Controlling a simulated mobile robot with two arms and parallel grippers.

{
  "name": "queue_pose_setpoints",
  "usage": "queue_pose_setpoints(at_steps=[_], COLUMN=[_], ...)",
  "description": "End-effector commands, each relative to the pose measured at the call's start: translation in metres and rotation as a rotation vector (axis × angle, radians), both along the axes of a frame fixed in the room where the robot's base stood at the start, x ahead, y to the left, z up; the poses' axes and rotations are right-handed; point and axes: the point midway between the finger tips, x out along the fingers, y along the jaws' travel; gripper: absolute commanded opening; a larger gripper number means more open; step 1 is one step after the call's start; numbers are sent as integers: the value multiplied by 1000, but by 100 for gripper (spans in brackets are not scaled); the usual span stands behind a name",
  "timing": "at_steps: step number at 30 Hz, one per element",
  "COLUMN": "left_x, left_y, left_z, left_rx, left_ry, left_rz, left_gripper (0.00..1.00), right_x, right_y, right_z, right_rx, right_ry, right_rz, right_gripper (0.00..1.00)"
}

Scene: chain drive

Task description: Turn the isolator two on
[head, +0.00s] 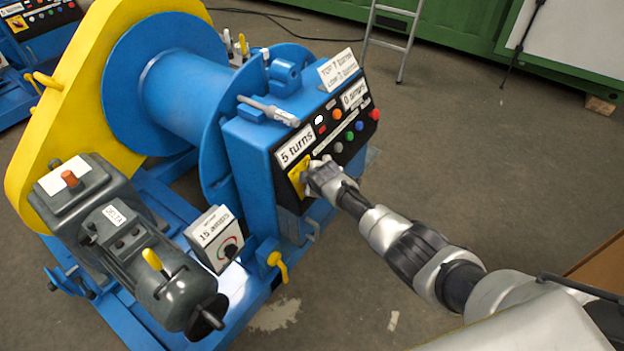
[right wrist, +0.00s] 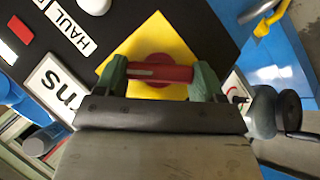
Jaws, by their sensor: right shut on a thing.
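The isolator is a red rotary handle (right wrist: 160,73) on a yellow square plate (right wrist: 158,40) in the right wrist view. The plate (head: 296,174) also shows in the head view, at the lower left of the black control panel. My right gripper (right wrist: 160,75) is shut on the red handle, with one green fingertip at each end. The handle lies nearly level across the wrist picture. In the head view my right gripper (head: 310,178) hides the handle. No isolator number is readable. My left gripper is not in view.
The black panel (head: 345,139) has several coloured buttons and signs reading "5 turns" (head: 296,146) and "0 amps" (head: 354,94). A blue winch drum (head: 170,85), yellow chain guard (head: 75,90) and grey motor (head: 130,240) stand left. A yellow-handled valve (head: 279,264) sits below the panel. Floor to the right is open.

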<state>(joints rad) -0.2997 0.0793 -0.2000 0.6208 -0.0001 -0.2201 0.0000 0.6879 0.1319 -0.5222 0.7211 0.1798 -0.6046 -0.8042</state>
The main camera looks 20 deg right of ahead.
Motion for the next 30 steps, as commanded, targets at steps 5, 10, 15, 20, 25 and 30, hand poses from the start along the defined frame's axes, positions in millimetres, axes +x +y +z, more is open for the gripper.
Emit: queue_pose_setpoints(at_steps=[5, 10, 15, 20, 25, 30], left_x=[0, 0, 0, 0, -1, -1], left_y=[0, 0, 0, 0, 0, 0], left_z=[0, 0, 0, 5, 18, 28], left_rx=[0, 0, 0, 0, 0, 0], left_ry=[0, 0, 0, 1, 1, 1], left_rz=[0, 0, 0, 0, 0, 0], left_gripper=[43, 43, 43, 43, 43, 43], right_x=[-1, 0, 0, -4, -18, -36], right_y=[-1, -1, 0, 0, -1, -2], right_z=[-1, -1, 0, 6, 22, 40], right_rx=[1, 0, 0, 1, -1, 1], right_ry=[4, 3, 1, 0, 0, 0], right_rz=[-3, -1, -1, 1, -1, -1], right_gripper=[81, 95, 95, 95, 95, 95])
